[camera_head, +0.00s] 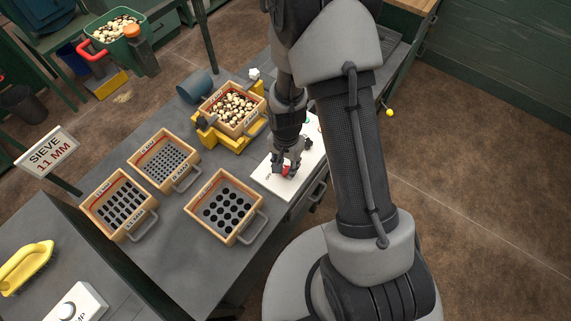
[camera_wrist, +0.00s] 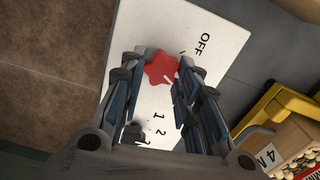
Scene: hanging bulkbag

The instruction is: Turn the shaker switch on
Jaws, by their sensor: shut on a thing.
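The shaker switch is a red star-shaped knob (camera_wrist: 161,69) on a white panel (camera_wrist: 232,38). In the head view the knob (camera_head: 287,170) shows just under my gripper (camera_head: 286,164), and the panel (camera_head: 262,178) lies at the table's right edge. In the wrist view my gripper (camera_wrist: 163,66) has its two fingers on either side of the knob, shut on it. The panel is printed with "OFF" and the numbers 1 and 2. A short white mark on the knob points toward the lower right of the wrist view. The fingers hide parts of the panel.
A yellow shaker (camera_head: 222,136) holding a wooden box of pale and brown pieces (camera_head: 232,108) stands left of the panel. Three wooden sieves (camera_head: 226,205) with handles lie on the grey table (camera_head: 165,225).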

